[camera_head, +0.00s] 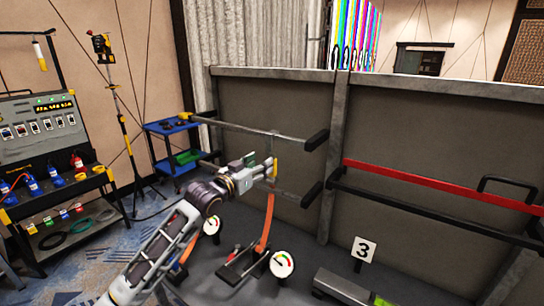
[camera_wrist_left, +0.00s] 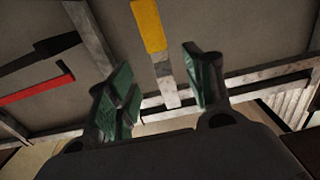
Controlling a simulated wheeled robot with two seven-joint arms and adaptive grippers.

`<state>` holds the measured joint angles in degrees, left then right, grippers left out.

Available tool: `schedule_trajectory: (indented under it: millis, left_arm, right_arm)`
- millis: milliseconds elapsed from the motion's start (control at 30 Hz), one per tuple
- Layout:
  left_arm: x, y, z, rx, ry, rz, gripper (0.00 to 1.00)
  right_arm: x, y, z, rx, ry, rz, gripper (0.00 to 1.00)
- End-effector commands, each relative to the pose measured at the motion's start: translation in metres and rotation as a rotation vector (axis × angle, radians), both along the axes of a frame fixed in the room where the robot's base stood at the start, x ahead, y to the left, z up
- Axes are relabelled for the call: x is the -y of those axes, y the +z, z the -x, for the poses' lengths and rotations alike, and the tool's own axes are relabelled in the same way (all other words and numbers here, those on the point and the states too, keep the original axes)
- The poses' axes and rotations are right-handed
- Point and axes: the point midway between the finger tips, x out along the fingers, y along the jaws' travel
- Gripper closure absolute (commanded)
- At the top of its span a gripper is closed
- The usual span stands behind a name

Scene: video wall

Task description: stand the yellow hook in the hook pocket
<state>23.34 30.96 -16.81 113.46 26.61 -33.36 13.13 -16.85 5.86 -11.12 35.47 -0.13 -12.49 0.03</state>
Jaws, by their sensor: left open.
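A slim upright bar with a yellow handle (camera_head: 275,170) and a grey metal end hangs at the wall rail; it looks like the yellow hook. In the left wrist view its yellow part (camera_wrist_left: 149,25) and grey part show beyond and between the finger pads. My left gripper (camera_head: 263,168) is open at the bar's yellow part, with its green pads (camera_wrist_left: 158,68) on either side and no visible grip. I cannot tell whether a pad touches it. My right gripper is not in view. I cannot make out the hook pocket.
Grey wall panels with dark-ended rails (camera_head: 240,127) and a red rail (camera_head: 440,186) stand ahead. A tool bench (camera_head: 70,196) and a blue cart (camera_head: 172,127) are left.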

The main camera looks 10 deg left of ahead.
Motion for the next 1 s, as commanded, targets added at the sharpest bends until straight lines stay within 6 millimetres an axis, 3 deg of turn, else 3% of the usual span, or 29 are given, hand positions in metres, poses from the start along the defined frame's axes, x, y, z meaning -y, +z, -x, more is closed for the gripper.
schedule_trajectory:
  millis: [700,1000]
  left_arm:
    - [0.024,0.001,-0.06,0.0,0.0,0.0,0.48]
    - [0.03,0.0,-0.073,-0.001,-0.001,0.0,0.48]
  right_arm:
    - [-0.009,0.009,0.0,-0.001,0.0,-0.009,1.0]
    - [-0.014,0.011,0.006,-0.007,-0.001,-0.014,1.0]
